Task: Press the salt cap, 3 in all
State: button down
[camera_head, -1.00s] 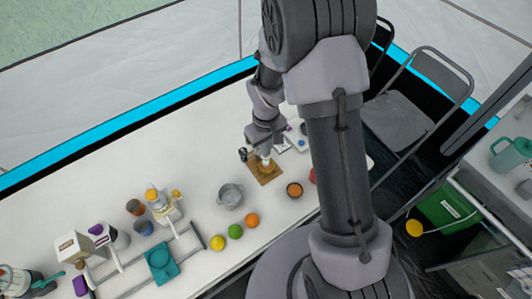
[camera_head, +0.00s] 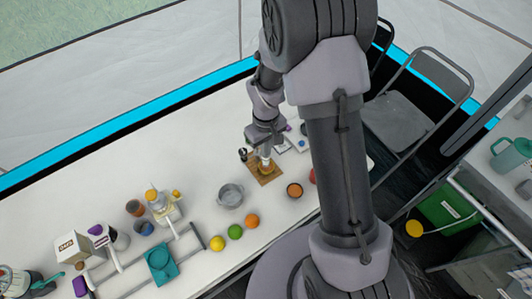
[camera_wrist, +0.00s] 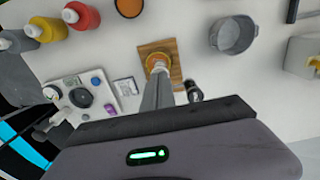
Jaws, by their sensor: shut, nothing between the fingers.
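A small round container with an amber body and pale top (camera_head: 265,167), apparently the salt, stands on a wooden board (camera_head: 274,178) on the white table. The board also shows in the wrist view (camera_wrist: 174,47), with the container's pale and orange top (camera_wrist: 157,61) at the tips of my fingers. My gripper (camera_wrist: 157,75) is shut and empty, pointing down directly over the container. I cannot tell whether its tips touch the cap, and the fingers hide part of it.
A grey pot (camera_head: 230,195) and an orange-filled bowl (camera_head: 294,190) stand near the board. A dark-topped small item (camera_wrist: 193,90) is close beside my fingers. Red and yellow bottles (camera_wrist: 80,16) stand at upper left in the wrist view. Fruit (camera_head: 235,232) lies at the table's front.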

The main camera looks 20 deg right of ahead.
notch_tip(320, 180, up, 6)
jog(key=p, duration=0.4)
jog(key=shift+r+p, duration=0.1)
jog(key=shift+p, duration=0.25)
